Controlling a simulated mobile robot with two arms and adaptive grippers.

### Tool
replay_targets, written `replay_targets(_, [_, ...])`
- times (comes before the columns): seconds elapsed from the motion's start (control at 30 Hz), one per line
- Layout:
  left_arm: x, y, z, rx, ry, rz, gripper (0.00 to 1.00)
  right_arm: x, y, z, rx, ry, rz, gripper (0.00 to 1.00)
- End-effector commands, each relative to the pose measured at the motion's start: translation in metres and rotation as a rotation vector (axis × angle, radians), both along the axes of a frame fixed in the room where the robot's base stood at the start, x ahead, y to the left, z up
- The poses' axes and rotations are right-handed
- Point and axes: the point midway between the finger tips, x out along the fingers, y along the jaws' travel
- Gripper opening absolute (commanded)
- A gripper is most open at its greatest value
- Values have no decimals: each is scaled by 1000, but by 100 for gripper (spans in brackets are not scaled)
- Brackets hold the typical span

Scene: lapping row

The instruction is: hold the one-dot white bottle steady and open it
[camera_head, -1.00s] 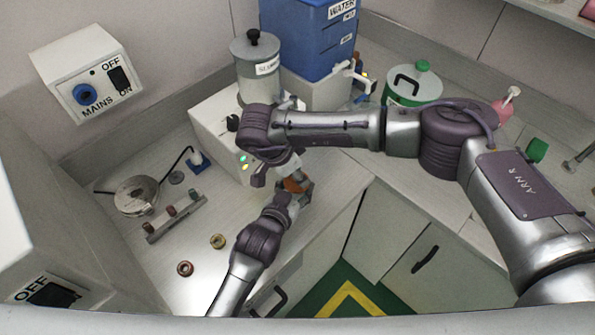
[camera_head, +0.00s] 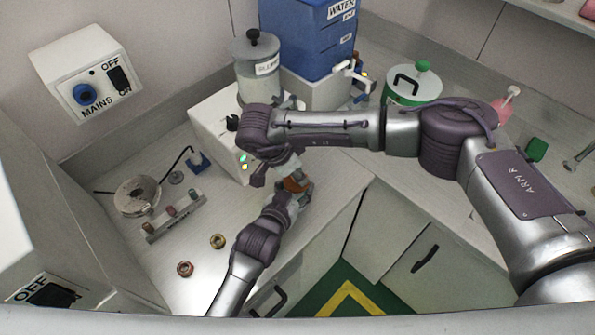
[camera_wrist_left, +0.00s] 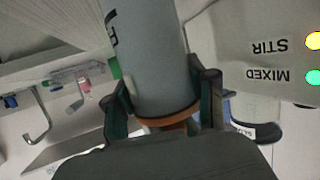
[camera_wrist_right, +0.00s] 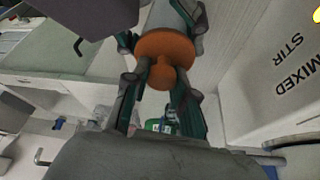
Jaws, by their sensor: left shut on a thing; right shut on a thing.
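The bottle (camera_wrist_left: 150,50) shows in the left wrist view as a pale grey-white cylinder with a dark letter mark at its edge; no dot is visible. My left gripper (camera_wrist_left: 163,92) is shut around its body, close to the orange cap (camera_wrist_left: 170,122). In the right wrist view the orange cap (camera_wrist_right: 165,47) has a wide disc and a smaller knob. My right gripper (camera_wrist_right: 160,78) is shut on this knob. In the head view both grippers meet at the bottle over the counter's front edge, and my right wrist hides most of it.
A white machine (camera_head: 215,125) with STIR and MIXED lights stands close behind the bottle. A rack (camera_head: 175,218) with several small bottles, a metal disc device (camera_head: 137,196), and two loose rings (camera_head: 185,268) (camera_head: 217,241) lie left. A blue water tank (camera_head: 315,40) stands behind.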

Motion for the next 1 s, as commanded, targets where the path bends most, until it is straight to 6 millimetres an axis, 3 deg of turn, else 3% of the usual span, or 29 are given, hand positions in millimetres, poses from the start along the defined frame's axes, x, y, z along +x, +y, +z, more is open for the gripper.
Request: replay_targets(1.0, [-1, 0, -2, 2, 4, 0, 0, 0, 0, 22, 0, 0, 0, 0])
